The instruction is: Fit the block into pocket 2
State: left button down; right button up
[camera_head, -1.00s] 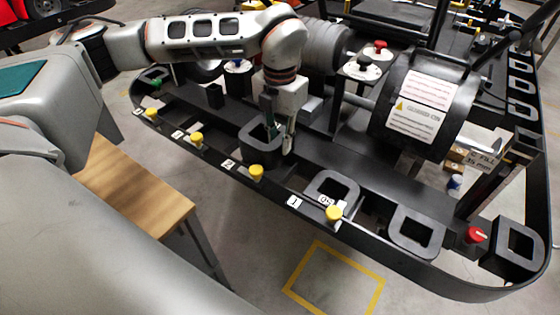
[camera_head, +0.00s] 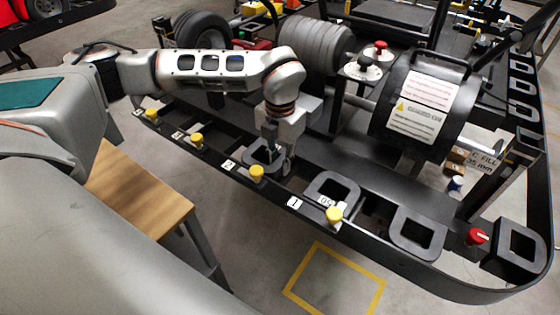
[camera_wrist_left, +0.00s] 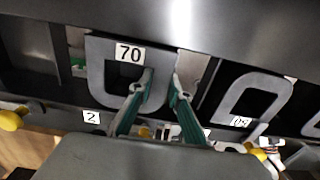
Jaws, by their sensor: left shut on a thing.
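The block is a dark grey square ring marked 70. It shows in the head view (camera_head: 251,157) and in the wrist view (camera_wrist_left: 98,68). It is low at the rail opening behind the label 2 (camera_head: 229,164), which also shows in the wrist view (camera_wrist_left: 91,117). The block covers most of pocket 2, and I cannot tell whether it is fully seated. My left gripper (camera_head: 277,156) is shut on the block's right wall. In the wrist view, one green-padded finger is inside the hole and the other outside (camera_wrist_left: 162,80). My right gripper is not in view.
A similar ring block (camera_head: 333,187) sits behind label 1 (camera_head: 294,202), and another (camera_head: 417,232) is further right. Yellow knobs (camera_head: 256,173) line the front rail. A wooden table (camera_head: 130,190) is at front left.

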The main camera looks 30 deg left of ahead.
pick_arm(q)
jog(key=c, duration=1.9)
grip_release()
jog(key=shift+f, duration=0.1)
notch_tip(320, 180, up, 12)
jog(key=shift+r, duration=0.15)
jog(key=shift+s, duration=0.1)
